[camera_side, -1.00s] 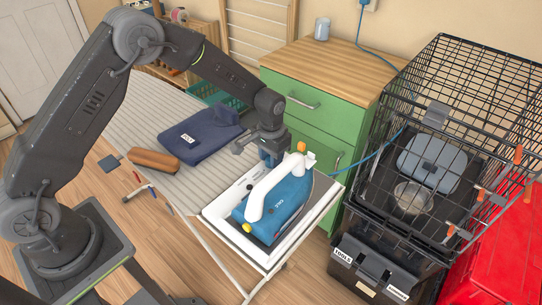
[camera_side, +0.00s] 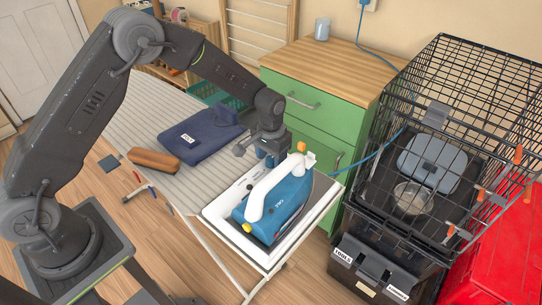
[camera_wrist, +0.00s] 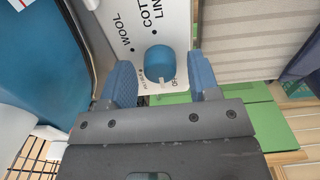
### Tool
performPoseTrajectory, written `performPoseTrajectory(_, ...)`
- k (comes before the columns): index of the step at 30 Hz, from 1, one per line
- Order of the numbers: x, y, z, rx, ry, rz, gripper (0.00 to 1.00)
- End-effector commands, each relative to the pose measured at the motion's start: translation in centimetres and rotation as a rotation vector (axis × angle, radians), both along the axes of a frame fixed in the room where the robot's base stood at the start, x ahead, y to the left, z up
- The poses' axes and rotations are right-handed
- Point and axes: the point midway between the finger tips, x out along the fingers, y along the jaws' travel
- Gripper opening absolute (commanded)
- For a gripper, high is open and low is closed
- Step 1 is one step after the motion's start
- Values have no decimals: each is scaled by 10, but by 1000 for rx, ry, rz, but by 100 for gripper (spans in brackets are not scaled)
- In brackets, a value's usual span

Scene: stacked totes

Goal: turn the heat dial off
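The blue heat dial (camera_wrist: 160,63) sits on a white panel (camera_wrist: 181,15) with printed labels, including WOOL and partly visible COTTON and LINEN. A small light mark on the dial's rim is towards the bottom of the wrist view, beside small print I cannot read surely. My gripper (camera_wrist: 162,68) is open, its two blue fingers on either side of the dial, with gaps showing. In the side view my gripper (camera_side: 271,160) is low over the far end of the white iron rest, behind the blue iron (camera_side: 285,207); the dial is hidden there.
The iron, with its white handle, stands close beside my gripper on the ironing board (camera_side: 137,108). A green drawer cabinet (camera_side: 312,112) is behind; a wire crate (camera_side: 455,130) is to the right.

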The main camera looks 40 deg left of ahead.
Motion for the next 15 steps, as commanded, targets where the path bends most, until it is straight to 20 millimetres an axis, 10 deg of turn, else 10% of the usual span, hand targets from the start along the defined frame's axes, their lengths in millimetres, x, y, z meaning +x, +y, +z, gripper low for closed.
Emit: performPoseTrajectory(15, 1, 0, 29, 0, -5, -1, 59)
